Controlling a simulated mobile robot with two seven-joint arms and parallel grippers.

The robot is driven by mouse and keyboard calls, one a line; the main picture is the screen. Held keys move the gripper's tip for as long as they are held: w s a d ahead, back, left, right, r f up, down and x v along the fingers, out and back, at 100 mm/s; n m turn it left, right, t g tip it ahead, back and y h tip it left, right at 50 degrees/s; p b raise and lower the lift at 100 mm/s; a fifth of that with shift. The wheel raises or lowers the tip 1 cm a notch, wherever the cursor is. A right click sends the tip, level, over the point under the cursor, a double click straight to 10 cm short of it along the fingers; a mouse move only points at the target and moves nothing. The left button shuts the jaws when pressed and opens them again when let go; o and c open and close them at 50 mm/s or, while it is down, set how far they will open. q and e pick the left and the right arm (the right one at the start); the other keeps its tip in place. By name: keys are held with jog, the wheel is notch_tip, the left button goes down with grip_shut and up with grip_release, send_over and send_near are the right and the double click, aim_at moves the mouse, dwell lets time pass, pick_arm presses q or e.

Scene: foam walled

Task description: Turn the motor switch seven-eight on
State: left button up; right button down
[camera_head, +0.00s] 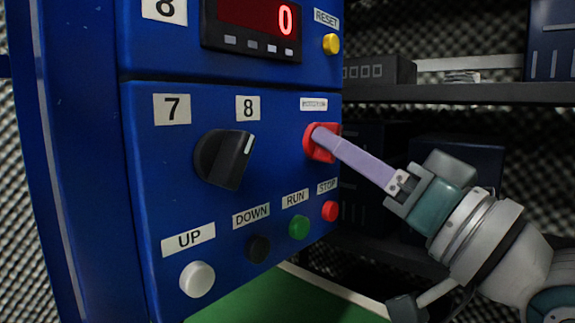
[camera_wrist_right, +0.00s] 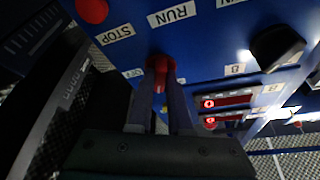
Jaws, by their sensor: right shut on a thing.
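The black rotary knob (camera_head: 222,160) sits on the blue panel below the labels 7 (camera_head: 172,109) and 8 (camera_head: 248,108). Its white mark is at its upper right, toward the 8. In the right wrist view the black knob (camera_wrist_right: 272,48) is at the upper right, apart from the fingers. My right gripper (camera_head: 324,142) reaches in from the right, its pale fingers shut on a red switch (camera_head: 312,151) under a small, hard-to-read label. The right wrist view shows the red switch (camera_wrist_right: 160,66) between the fingertips. My left gripper is in neither view.
Below are a white UP button (camera_head: 197,279), black DOWN button (camera_head: 258,248), green RUN button (camera_head: 298,227) and red STOP button (camera_head: 330,211). A yellow RESET button (camera_head: 331,44) and a display (camera_head: 250,25) reading 0 are above. A dark shelf (camera_head: 450,93) stands behind at right.

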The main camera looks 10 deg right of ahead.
jog(key=shift+w+d+f+n+g+y+b, duration=0.1)
jog(key=shift+n+g+y+b, duration=0.15)
jog(key=shift+n+y, duration=0.6)
jog(key=shift+s+a+n+g+y+b, duration=0.1)
jog(key=shift+n+g+y+b, duration=0.2)
jog(key=shift+n, duration=1.2)
jog(key=shift+w+d+f+n+g+y+b, duration=0.1)
jog(key=shift+n+g+y, duration=0.35)
jog(key=shift+n, duration=0.7)
jog(key=shift+r, duration=0.1)
jog(key=c, duration=0.8)
grip_release()
jog(key=shift+c, duration=0.2)
jog(key=p+v, duration=0.2)
jog(key=v, duration=0.8)
jog(key=shift+w, duration=0.1)
